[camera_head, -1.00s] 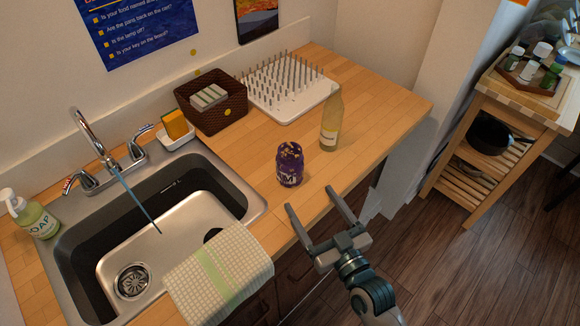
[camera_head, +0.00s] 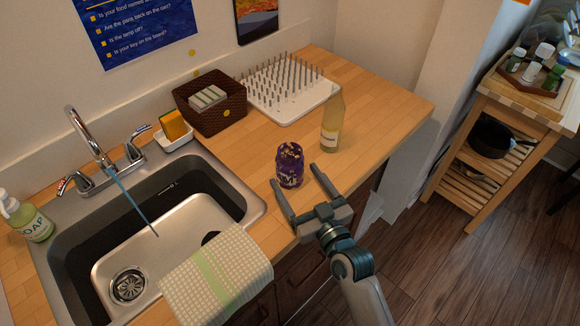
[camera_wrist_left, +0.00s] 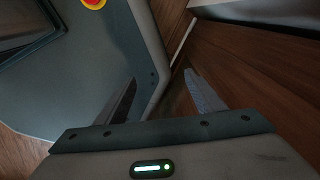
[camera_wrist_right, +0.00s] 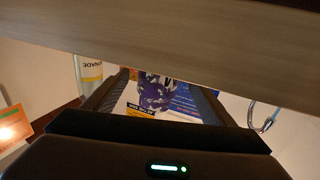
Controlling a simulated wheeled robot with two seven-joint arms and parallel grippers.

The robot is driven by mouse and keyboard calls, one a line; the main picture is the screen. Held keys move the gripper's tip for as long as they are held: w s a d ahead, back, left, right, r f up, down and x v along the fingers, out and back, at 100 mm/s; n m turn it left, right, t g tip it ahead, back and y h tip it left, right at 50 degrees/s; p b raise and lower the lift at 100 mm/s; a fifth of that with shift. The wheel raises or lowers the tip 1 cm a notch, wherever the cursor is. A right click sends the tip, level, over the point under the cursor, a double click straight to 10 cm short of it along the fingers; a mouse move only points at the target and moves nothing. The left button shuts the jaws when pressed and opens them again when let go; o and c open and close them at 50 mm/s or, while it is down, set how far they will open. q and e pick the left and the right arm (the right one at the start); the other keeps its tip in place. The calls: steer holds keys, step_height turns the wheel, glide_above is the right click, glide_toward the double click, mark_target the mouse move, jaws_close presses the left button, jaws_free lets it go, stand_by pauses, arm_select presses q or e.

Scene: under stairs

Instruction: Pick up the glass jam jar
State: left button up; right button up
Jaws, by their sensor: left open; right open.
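The glass jam jar (camera_head: 290,165) is a purple jar with a light-speckled top. It stands upright on the wooden counter near its front edge. My right gripper (camera_head: 294,182) is open, its two fingers reaching toward the jar from the front, one on each side of the jar's near face. In the right wrist view the jar (camera_wrist_right: 156,93) shows between the open fingers (camera_wrist_right: 158,98), beyond a broad wooden edge crossing the picture. My left gripper (camera_wrist_left: 160,88) is open and empty, low beside my own body and a brown wooden surface; it is out of the head view.
A pale yellow bottle (camera_head: 332,124) stands just behind and right of the jar. A white drying rack (camera_head: 290,105) and a brown basket (camera_head: 222,113) are at the back. The sink (camera_head: 160,235) and a checked towel (camera_head: 217,275) lie left. Counter left of the jar is clear.

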mark_target(297, 178)
steer(key=b+x, duration=0.1)
steer(key=x, duration=0.3)
steer(key=shift+w+d+f+b, duration=0.1)
steer(key=shift+b, duration=0.25)
steer(key=shift+w, duration=0.35)
steer(key=c, duration=1.3)
